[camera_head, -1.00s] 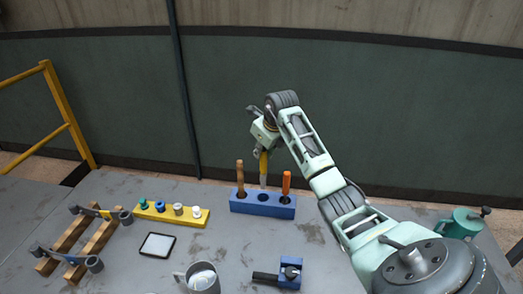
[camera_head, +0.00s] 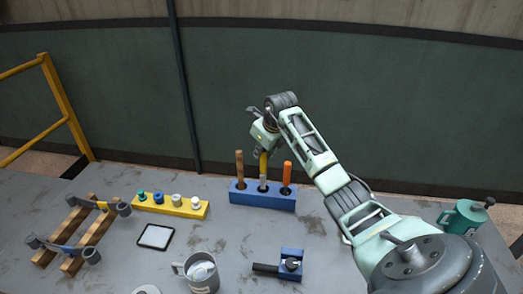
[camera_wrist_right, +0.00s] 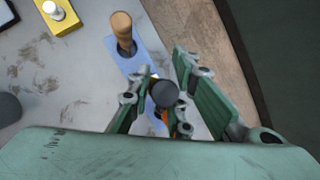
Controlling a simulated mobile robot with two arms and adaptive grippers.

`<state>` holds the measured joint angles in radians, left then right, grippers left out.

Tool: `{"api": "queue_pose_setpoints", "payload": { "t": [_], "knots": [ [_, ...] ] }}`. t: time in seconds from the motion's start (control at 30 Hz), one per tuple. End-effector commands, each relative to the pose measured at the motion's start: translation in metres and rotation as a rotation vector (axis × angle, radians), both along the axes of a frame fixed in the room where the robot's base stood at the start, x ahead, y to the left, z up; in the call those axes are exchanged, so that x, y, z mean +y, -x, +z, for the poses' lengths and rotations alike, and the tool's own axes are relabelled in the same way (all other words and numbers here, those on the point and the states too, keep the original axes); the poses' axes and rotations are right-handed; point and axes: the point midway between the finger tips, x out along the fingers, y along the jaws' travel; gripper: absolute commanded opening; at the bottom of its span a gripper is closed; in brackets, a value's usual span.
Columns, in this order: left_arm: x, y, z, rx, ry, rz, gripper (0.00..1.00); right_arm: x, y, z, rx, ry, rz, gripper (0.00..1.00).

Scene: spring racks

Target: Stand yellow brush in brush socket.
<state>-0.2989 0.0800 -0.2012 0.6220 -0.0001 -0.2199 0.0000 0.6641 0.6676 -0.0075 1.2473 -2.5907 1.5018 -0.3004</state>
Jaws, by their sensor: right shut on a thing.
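The yellow brush (camera_head: 263,165) is upright, held from above by my right gripper (camera_head: 264,149). Its pale lower end is at the middle hole of the blue socket block (camera_head: 262,199); I cannot tell how deep it goes. In the right wrist view the brush's dark round end (camera_wrist_right: 165,93) shows between the fingers of my right gripper (camera_wrist_right: 156,88), over the blue block (camera_wrist_right: 122,55). My left gripper is not in view.
In the block's outer holes stand a wooden handle (camera_head: 239,167) and an orange handle (camera_head: 287,174). Left are a yellow strip with small bottles (camera_head: 185,210) and a wooden rack (camera_head: 92,240). A grey mug (camera_head: 203,278) and a blue clamp-like device (camera_head: 290,264) stand nearer.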

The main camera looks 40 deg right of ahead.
Motion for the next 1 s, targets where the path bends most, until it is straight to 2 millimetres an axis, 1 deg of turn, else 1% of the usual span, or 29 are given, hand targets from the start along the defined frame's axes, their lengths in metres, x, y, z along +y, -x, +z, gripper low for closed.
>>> {"api": "queue_pose_setpoints", "payload": {
  "t": [0.53, 1.0],
  "knots": [
    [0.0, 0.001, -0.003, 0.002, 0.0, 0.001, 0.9, 0.0, 0.0, -0.003, 0.0, 0.001, 0.0, 0.0],
    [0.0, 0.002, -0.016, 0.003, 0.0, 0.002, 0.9, 0.0, 0.0, -0.022, 0.001, 0.001, 0.0, 0.0]
  ]
}}
